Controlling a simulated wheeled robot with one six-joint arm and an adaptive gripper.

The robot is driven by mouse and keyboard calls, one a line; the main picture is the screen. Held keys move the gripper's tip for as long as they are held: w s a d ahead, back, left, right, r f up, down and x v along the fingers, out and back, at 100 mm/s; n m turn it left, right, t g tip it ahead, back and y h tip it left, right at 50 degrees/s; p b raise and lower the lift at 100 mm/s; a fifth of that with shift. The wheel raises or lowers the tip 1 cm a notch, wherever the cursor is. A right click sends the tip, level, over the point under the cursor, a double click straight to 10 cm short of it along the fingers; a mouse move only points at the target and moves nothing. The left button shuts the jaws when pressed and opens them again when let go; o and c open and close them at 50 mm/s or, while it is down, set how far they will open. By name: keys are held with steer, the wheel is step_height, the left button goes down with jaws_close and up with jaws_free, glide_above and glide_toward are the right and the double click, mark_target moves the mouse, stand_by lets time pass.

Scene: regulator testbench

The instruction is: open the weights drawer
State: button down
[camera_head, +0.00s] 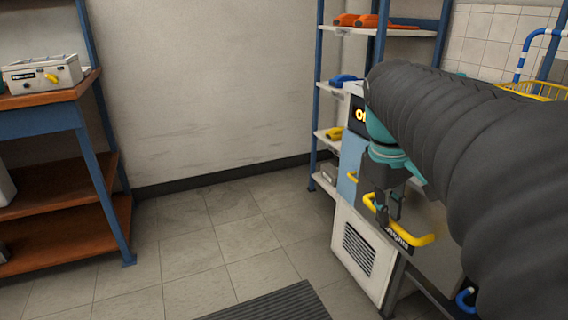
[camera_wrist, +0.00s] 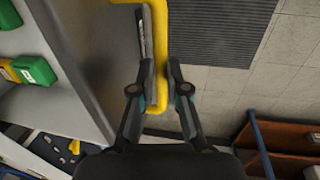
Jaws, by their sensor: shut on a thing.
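The drawer's yellow handle (camera_head: 412,238) is a bar on the front of the bench in the head view, beside a dark label (camera_head: 397,238) that is only partly readable. My gripper (camera_head: 383,208) is at the left part of this handle. In the wrist view the yellow handle (camera_wrist: 159,40) runs between the two fingertips of my gripper (camera_wrist: 159,78), and they are shut on it. The grey drawer front (camera_wrist: 112,50) is left of the handle there. My arm covers much of the bench, and I cannot tell whether the drawer stands out from it.
A white vented cabinet (camera_head: 358,262) stands below and left of the handle. Blue-framed shelves (camera_head: 340,30) are behind. A workbench (camera_head: 45,122) with a grey box (camera_head: 42,73) is at the left. Floor in the middle is clear, with a dark mat (camera_head: 275,305) in front.

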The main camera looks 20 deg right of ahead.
stand_by(0.3)
steer(key=c, duration=1.2)
jaws_free()
steer(key=shift+a, duration=0.1)
steer(key=r, duration=0.4)
steer(key=a+r, duration=0.1)
steer(key=r, duration=0.2)
steer(key=a+r, duration=0.1)
steer(key=r, duration=0.3)
steer(key=shift+s+a+r, duration=0.1)
steer(key=shift+s+r, duration=0.05)
steer(key=shift+r, duration=0.2)
